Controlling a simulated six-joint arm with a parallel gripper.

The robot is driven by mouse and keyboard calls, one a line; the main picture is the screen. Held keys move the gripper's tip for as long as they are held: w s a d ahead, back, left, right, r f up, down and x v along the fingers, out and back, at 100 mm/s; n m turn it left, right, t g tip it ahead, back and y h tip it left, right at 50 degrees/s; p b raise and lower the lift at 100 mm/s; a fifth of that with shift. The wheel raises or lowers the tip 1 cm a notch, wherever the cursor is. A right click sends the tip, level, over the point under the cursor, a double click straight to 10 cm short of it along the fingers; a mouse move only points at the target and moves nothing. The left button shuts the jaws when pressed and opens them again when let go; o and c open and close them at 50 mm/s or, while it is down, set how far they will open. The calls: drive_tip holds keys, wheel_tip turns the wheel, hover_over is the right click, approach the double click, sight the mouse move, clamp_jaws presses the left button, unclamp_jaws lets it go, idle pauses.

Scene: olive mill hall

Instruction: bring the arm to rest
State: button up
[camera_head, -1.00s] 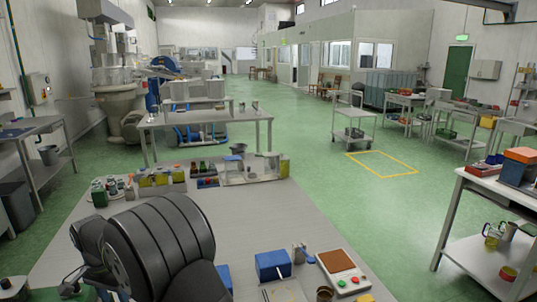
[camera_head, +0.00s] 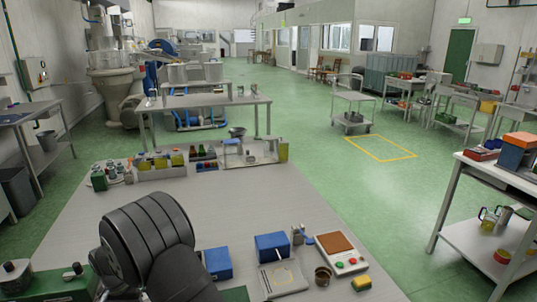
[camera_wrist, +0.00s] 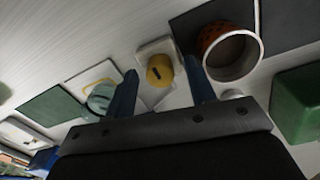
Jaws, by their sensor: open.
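My gripper (camera_wrist: 163,84) shows in the wrist view with its two dark fingers spread apart. No object is held between them. Beyond the fingertips, a yellow round item (camera_wrist: 160,70) sits on a small pale base, apart from the fingers as far as I can tell. My dark, ribbed arm fills the lower left of the head view and hides part of the long pale table (camera_head: 240,200). The gripper itself does not show in the head view.
On the table are blue boxes (camera_head: 272,246), a scale with a brown top (camera_head: 335,243) and bottle racks (camera_head: 160,166). The table's middle is clear.

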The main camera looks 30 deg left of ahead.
drive_tip(key=n, duration=1.3)
drive_tip(key=shift+n, duration=0.3)
drive_tip(key=shift+o, duration=0.4)
